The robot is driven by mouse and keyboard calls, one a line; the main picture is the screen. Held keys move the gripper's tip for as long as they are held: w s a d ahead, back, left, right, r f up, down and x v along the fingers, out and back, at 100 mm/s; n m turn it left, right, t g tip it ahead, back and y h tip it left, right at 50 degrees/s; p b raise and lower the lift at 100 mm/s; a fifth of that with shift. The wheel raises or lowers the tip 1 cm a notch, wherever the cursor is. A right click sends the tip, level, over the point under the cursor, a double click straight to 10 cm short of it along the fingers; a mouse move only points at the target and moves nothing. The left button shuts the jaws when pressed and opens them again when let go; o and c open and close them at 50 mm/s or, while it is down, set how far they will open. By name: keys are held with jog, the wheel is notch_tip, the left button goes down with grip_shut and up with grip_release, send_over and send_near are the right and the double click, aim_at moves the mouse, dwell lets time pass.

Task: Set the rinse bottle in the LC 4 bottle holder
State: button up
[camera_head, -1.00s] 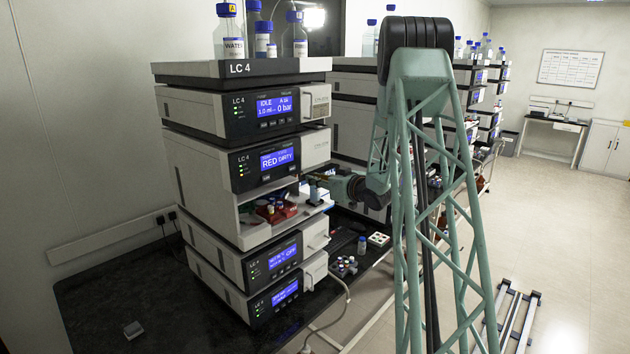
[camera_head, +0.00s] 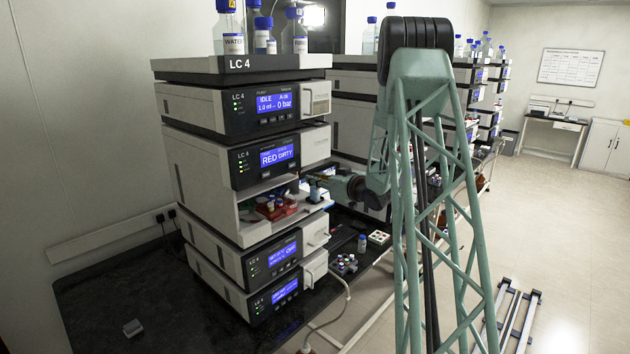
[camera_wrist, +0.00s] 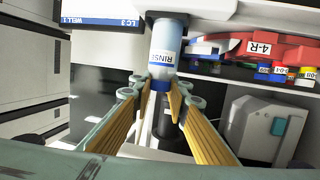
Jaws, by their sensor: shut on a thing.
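The rinse bottle (camera_wrist: 168,45) has a pale blue body with a white RINSE label and a dark blue cap. In the wrist view, which is upside down, my gripper (camera_wrist: 160,90) is shut on it at the cap end. The bottle's base meets a dark holder ring (camera_wrist: 166,16) at the top of that picture; I cannot tell whether it is fully seated. In the head view my gripper (camera_head: 316,179) is at the front right edge of the open LC 4 bay, with the small bottle (camera_head: 314,194) below it.
A red vial rack (camera_head: 275,208) stands in the LC 4 bay; it also shows in the wrist view (camera_wrist: 280,47). Vial trays (camera_head: 344,263) and a small bottle (camera_head: 362,243) stand on the black bench (camera_head: 110,290). Large bottles (camera_head: 229,30) stand on top of the stack.

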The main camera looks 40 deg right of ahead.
dwell(0.4)
jog(key=o, duration=0.8)
jog(key=shift+s, duration=0.1)
jog(key=shift+s+a+r, duration=0.1)
jog(key=shift+s+r, duration=0.3)
jog(key=shift+s, duration=1.55)
jog(key=shift+s+a+r, duration=0.15)
jog(key=shift+s+r, duration=0.25)
jog(key=shift+s, duration=1.5)
jog(key=shift+s+a+r, duration=0.1)
jog(key=shift+s+r, duration=0.3)
jog(key=shift+s, duration=1.55)
